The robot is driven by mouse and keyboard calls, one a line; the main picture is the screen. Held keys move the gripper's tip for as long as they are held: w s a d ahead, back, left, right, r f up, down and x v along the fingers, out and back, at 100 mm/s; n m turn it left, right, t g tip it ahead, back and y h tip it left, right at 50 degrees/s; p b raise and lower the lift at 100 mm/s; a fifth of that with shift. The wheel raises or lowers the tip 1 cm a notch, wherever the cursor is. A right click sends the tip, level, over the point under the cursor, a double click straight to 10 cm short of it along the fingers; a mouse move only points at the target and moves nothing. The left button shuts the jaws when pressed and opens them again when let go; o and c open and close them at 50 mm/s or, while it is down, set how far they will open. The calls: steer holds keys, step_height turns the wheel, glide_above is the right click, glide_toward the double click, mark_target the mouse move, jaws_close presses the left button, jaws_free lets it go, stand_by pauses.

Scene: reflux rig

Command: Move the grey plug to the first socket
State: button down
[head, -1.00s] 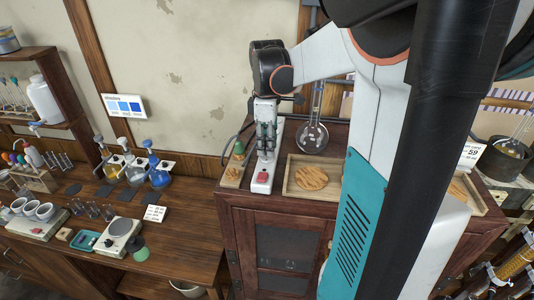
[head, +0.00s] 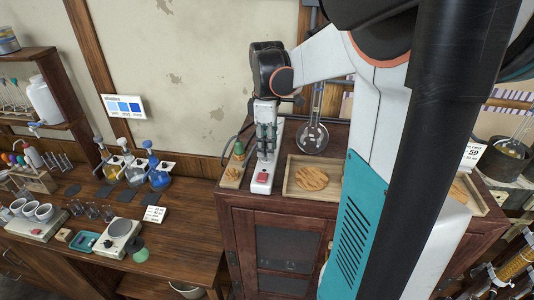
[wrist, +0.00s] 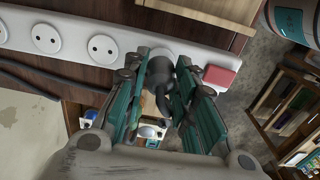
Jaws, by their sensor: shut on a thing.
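The white power strip (head: 262,186) lies on top of the wooden cabinet, its red switch (head: 261,177) at the near end. My gripper (head: 266,155) points down over the strip. In the wrist view my gripper (wrist: 160,80) is shut on the grey plug (wrist: 158,66), at the strip beside the red switch. The fingers partly hide the plug, and I cannot tell whether it is seated in a socket.
A wooden tray (head: 290,187) with a round cork mat stands right of the strip. A round-bottomed flask (head: 312,138) is behind it. A small wooden stand (head: 232,176) with a green cone is close on the left. A dark cable (wrist: 30,88) runs beside the strip.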

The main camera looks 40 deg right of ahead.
steer(key=shift+f+b, duration=0.35)
steer(key=shift+f, duration=0.2)
steer(key=shift+f, duration=0.3)
stand_by(0.4)
steer(key=c, duration=1.2)
jaws_free()
steer(key=shift+r, duration=0.1)
step_height(320, 180, up, 12)
steer(key=shift+f, duration=0.1)
